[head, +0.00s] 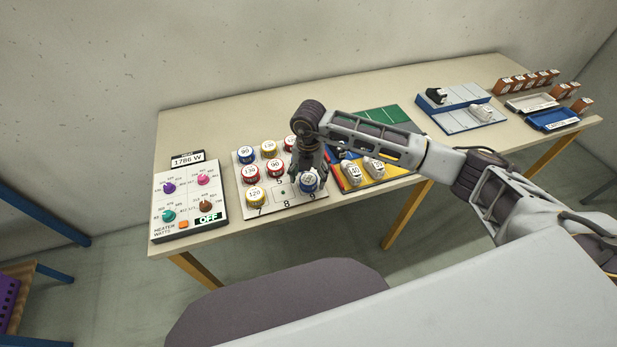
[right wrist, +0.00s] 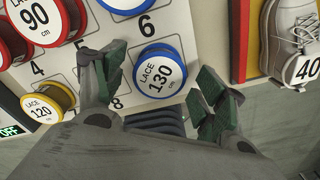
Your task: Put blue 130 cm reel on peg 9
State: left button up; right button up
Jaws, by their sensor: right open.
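The blue reel labelled LACE 130 cm (right wrist: 159,72) lies face up in the corner cell of the white numbered board (right wrist: 65,72), below the printed 6. In the head view this blue reel (head: 309,183) is beside the printed 9, at the board's front right. My right gripper (right wrist: 160,66) is open, with one finger on each side of the reel and gaps between fingers and rim. The right gripper also shows in the head view (head: 308,174), above that cell. The reel hides its peg. My left gripper is not in view.
Other reels share the board, including a yellow 120 (head: 255,197) at cell 7. Cell 8 looks empty. A heater panel (head: 186,200) stands left. A shoe tray with pale shoes (head: 351,172) is close on the right. The table's front edge is near the board.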

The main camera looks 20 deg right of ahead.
aim_at(308, 179)
notch_tip(308, 179, up, 11)
jog(key=b, duration=0.1)
jog(key=shift+r, duration=0.2)
